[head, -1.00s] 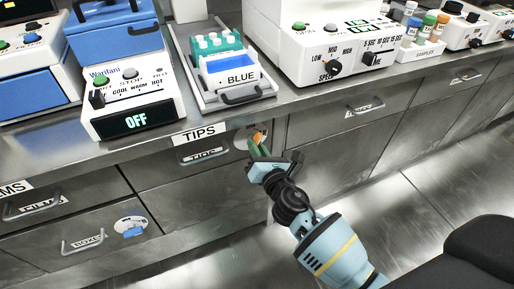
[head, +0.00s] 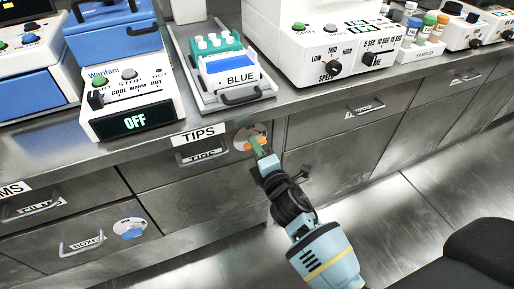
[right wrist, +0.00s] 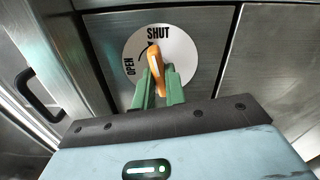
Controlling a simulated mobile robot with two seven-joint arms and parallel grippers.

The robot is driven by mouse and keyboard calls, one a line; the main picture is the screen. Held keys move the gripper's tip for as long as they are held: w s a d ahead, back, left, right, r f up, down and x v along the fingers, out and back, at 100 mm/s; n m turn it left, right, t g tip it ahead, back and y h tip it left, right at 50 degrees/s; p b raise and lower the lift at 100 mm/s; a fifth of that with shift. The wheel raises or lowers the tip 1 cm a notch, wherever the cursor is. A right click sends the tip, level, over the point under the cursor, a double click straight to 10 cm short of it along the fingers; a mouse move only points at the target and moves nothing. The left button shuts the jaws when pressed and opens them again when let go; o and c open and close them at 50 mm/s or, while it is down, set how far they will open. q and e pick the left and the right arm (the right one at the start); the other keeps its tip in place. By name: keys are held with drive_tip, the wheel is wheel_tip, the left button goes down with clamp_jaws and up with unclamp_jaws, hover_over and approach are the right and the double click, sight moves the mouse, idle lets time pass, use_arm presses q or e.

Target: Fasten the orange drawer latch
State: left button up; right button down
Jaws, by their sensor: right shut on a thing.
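The orange latch (right wrist: 157,68) sits on a round white dial (right wrist: 190,52) marked OPEN and SHUT, beside the TIPS drawer (head: 165,172). In the right wrist view the latch's tip lies just below the word SHUT, with OPEN to its left. In the head view the dial (head: 241,139) is partly covered by my gripper. My right gripper (right wrist: 159,86) has its green fingers shut on the latch, one on each side; it also shows in the head view (head: 258,147). The TIPS drawer looks closed. My left gripper is not in view.
The BOXES drawer (head: 80,243) at lower left has a dial with a blue latch (head: 132,234). Drawer handles stick out along the front. The bench edge (head: 330,113) overhangs above, carrying several devices.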

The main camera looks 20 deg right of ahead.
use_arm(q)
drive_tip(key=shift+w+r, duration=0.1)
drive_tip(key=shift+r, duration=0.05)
use_arm(e)
drive_tip(key=shift+m, duration=0.9)
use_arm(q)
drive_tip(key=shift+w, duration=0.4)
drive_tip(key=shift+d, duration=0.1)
use_arm(e)
drive_tip(key=c, duration=1.4)
unclamp_jaws()
drive_tip(key=shift+c, duration=0.2)
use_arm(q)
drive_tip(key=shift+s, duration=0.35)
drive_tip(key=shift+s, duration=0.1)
use_arm(e)
drive_tip(key=shift+s, duration=0.1)
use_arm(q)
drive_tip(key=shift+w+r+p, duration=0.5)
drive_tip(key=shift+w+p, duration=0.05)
use_arm(e)
drive_tip(key=s, duration=0.7)
drive_tip(key=shift+s, duration=0.35)
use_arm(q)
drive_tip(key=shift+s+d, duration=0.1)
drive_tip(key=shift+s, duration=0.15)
use_arm(e)
drive_tip(key=shift+d, duration=0.1)
